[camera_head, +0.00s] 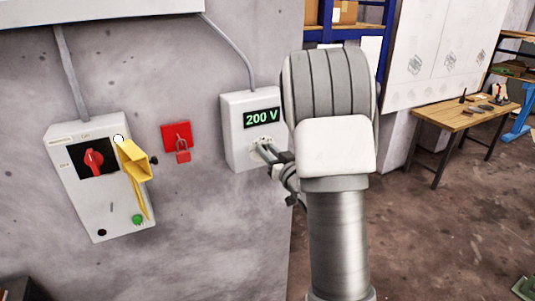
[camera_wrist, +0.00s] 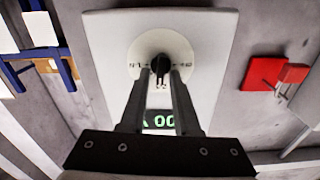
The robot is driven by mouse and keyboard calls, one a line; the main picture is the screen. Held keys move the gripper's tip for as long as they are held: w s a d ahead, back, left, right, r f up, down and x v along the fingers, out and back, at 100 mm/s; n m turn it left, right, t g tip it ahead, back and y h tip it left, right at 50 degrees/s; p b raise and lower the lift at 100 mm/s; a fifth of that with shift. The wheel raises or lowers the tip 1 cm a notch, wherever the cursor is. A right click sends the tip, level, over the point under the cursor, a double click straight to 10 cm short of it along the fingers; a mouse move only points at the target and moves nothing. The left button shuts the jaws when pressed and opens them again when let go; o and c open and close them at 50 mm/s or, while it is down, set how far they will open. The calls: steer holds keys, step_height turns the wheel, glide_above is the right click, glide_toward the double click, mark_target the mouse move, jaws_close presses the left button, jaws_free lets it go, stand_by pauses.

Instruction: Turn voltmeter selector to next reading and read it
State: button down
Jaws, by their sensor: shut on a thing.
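The voltmeter (camera_head: 238,148) is a white box on the grey wall. Its display (camera_head: 262,118) reads 200 V in green. The selector is a round pale dial with a small black knob (camera_wrist: 160,63) at its centre; the dial markings are too small to read surely. My gripper (camera_head: 264,150) reaches in from the right, below the display. In the wrist view my gripper (camera_wrist: 164,76) is shut on the black knob, with a fingertip on each side. The fingers hide part of the dial and of the display (camera_wrist: 158,120).
A white switch box (camera_head: 80,190) with a red rotary switch and a yellow piece hangs at the left. A red padlock and plate (camera_head: 176,137) are between the boxes. A wooden workbench (camera_head: 458,116) with tools stands at the right. The floor before it is clear.

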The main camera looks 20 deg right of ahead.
steer(key=shift+d+f+m+b, duration=0.15)
steer(key=shift+m+b, duration=0.55)
steer(key=shift+m, duration=1.15)
steer(key=shift+d+m+b, duration=0.2)
steer(key=shift+m+b, duration=0.45)
steer(key=shift+m, duration=1.2)
steer(key=c, duration=0.9)
jaws_free()
steer(key=shift+c, duration=0.2)
